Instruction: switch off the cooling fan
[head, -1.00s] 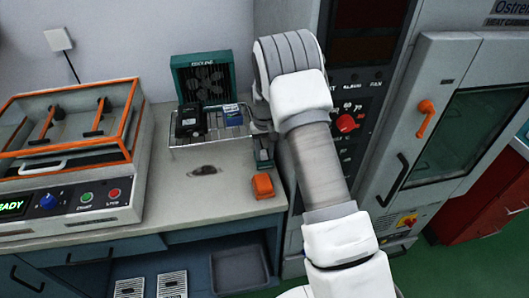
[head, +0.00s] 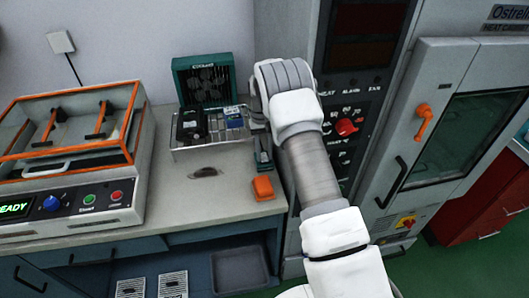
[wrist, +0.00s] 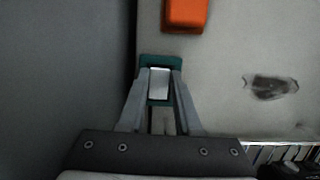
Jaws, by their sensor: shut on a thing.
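In the wrist view my gripper (wrist: 159,85) is shut on a small teal piece with a pale grey top (wrist: 159,82). Whether this piece is fixed to the bench or belongs to the fan, I cannot tell. No switch on the fan itself is clear to see.
An orange block (head: 263,188) lies just in front of my gripper. A wire rack (head: 218,144) with dark and blue modules stands to the left. A dark stain (head: 204,172) marks the bench. The oven's control panel (head: 345,130) is close on the right.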

